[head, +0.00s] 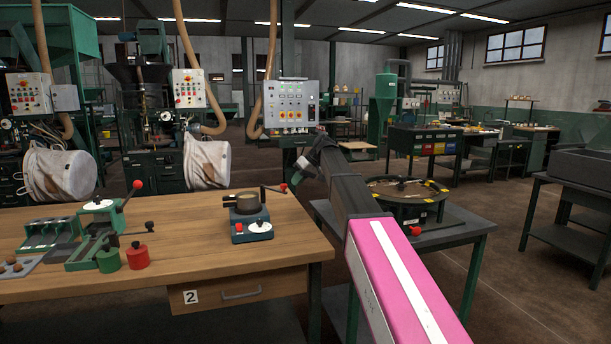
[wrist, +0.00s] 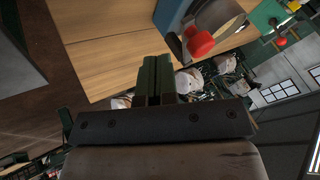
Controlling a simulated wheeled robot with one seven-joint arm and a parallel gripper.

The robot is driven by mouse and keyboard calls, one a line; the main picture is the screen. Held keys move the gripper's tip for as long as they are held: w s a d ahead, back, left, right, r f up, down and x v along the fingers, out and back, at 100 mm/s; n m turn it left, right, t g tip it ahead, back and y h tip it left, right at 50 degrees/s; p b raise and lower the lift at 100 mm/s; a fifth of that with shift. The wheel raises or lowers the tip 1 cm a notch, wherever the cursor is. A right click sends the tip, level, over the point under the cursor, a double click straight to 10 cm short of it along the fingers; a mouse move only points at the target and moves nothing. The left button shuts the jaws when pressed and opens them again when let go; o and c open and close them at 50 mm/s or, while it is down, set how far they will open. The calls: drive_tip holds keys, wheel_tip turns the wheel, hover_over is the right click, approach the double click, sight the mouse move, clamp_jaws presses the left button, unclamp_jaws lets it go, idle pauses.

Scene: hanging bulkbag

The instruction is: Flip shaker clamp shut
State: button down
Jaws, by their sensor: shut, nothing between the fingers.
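The shaker (head: 250,226) stands on the wooden table, with a blue-green base and a dark round cup (head: 247,201) on top. In the wrist view the red knob (wrist: 200,42) is large and close, beside the grey cup (wrist: 222,18) and the blue base (wrist: 172,14). My gripper (wrist: 155,66) is shut and empty, its fingertips close to the knob. I cannot tell whether they touch. In the head view my arm partly hides the gripper.
A green press (head: 95,225) with a red-knobbed lever stands left on the table (head: 190,270). A round sieve-like device (head: 405,195) sits on the side table right. The tabletop between press and shaker is mostly clear.

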drive_tip(key=shift+s+a, duration=0.65)
drive_tip(key=shift+a, duration=0.25)
drive_tip(key=shift+s, duration=0.1)
drive_tip(key=s+a+m+t+h, duration=0.2)
drive_tip(key=s+a+m+t, duration=0.1)
drive_tip(key=a+m, duration=0.4)
drive_tip(key=s+a+m+t+h, duration=0.3)
drive_tip(key=a+m, duration=0.4)
drive_tip(key=a, duration=0.3)
drive_tip(key=shift+s+a+t, duration=0.3)
drive_tip(key=shift+s+a, duration=0.1)
drive_tip(key=shift+s, duration=0.05)
drive_tip(key=shift+w+a, duration=0.1)
drive_tip(key=shift+a, duration=0.1)
